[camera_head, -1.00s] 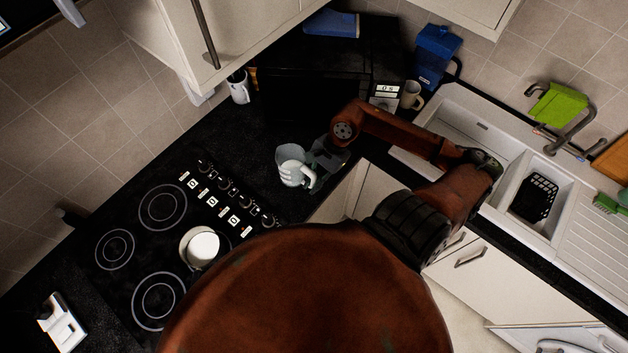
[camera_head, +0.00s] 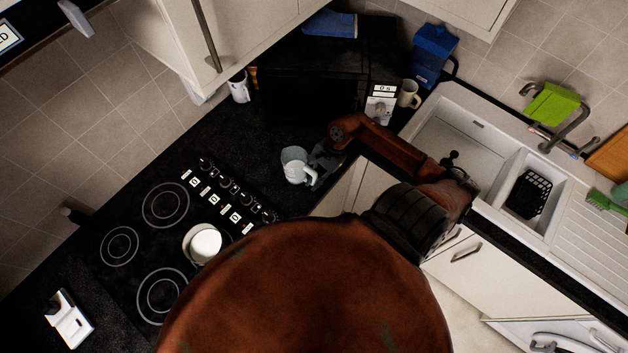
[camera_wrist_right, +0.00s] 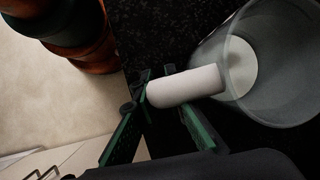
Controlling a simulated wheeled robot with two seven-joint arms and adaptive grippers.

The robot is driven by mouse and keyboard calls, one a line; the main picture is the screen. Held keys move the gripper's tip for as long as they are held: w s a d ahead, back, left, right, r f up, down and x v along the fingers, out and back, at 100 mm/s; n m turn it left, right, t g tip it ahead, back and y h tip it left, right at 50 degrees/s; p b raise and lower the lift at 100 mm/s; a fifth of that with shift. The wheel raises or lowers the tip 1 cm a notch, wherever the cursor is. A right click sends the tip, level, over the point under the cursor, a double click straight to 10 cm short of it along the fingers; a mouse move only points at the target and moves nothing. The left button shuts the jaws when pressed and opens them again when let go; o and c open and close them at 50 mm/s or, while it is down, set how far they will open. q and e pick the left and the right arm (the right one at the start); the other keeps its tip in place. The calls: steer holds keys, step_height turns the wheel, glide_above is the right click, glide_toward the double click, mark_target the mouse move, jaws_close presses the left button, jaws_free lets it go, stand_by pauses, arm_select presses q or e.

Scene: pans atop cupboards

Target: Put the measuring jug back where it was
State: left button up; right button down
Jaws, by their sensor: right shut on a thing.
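The measuring jug (camera_head: 296,160) is clear and greyish with a white handle. It is over the black worktop between the hob and the microwave, and I cannot tell whether its base touches the worktop. In the right wrist view the jug (camera_wrist_right: 262,75) opens at the right, with its thick white handle (camera_wrist_right: 190,86) reaching between my green-lined fingers. My right gripper (camera_head: 317,170) is shut on that handle; its fingers also show in the right wrist view (camera_wrist_right: 165,125). My left gripper is not in view.
A hob (camera_head: 160,296) with a white pan (camera_head: 203,243) lies left of the jug. A black microwave (camera_head: 305,95) stands behind it. A mug (camera_head: 409,94), a blue jug (camera_head: 433,55) and the sink (camera_head: 455,135) are to the right. Wall cupboards (camera_head: 165,35) hang above.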

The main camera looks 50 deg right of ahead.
steer(key=shift+f+b, duration=0.15)
steer(key=shift+b, duration=0.15)
steer(key=c, duration=2)
jaws_free()
steer(key=shift+o, duration=0.2)
steer(key=shift+d+r, duration=0.15)
steer(key=shift+r, duration=0.2)
steer(key=b+v, duration=0.2)
steer(key=v, duration=0.9)
steer(key=shift+r+b, duration=0.3)
steer(key=shift+s, duration=0.1)
